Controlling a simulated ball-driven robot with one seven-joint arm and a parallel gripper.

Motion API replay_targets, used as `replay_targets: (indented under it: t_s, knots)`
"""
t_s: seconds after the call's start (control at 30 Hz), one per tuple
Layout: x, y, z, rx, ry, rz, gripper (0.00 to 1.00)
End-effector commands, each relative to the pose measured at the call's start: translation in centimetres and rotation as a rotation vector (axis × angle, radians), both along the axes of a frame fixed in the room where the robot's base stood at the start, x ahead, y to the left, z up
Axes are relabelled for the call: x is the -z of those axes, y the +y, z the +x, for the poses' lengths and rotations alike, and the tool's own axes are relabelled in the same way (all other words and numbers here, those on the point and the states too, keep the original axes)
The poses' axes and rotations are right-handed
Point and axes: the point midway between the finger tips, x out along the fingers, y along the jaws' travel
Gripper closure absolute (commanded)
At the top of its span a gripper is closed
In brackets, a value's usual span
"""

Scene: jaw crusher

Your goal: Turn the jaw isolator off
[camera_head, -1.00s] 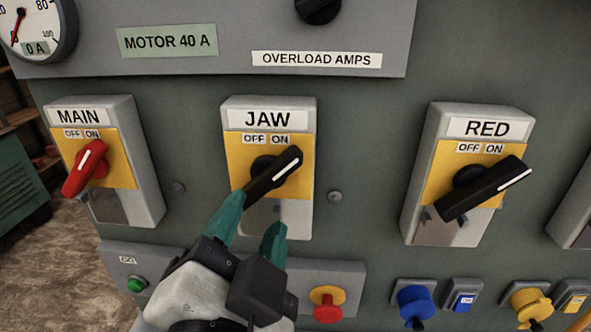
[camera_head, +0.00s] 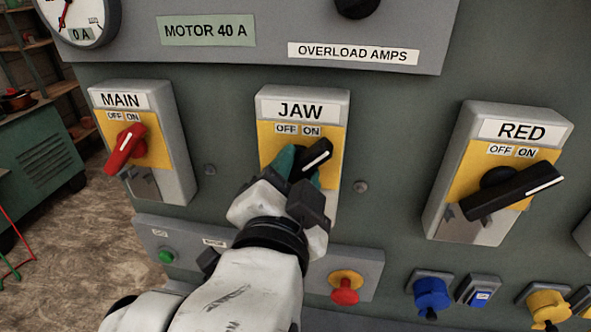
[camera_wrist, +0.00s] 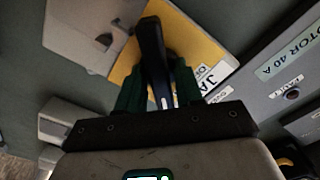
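The jaw isolator (camera_head: 302,110) is a grey box with a yellow plate, labelled JAW with OFF and ON marks. Its black rotary handle (camera_head: 317,154) is tilted, with its white-marked end up and right toward ON. My gripper (camera_head: 303,166) is at the handle, partly hiding it and the lower plate. In the wrist view the black handle (camera_wrist: 152,50) lies between the two green fingers (camera_wrist: 160,88), one on each side. Whether both fingers press on it is not clear.
The red MAIN switch (camera_head: 126,149) is to the left and the black RED switch (camera_head: 513,191) to the right. Below are a green button (camera_head: 166,256), a red stop button (camera_head: 345,288) and a blue socket (camera_head: 431,294). The overload panel (camera_head: 270,35) juts above.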

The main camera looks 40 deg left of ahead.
Motion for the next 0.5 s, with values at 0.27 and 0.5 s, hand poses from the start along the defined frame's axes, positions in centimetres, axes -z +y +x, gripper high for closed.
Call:
replay_targets:
  t_s: [0.27, 0.5]
  knots:
    - [0.01, -0.02, -0.01, 0.000, 0.000, 0.000, 0.92]
    - [0.03, -0.02, -0.01, 0.001, -0.001, -0.003, 1.00]
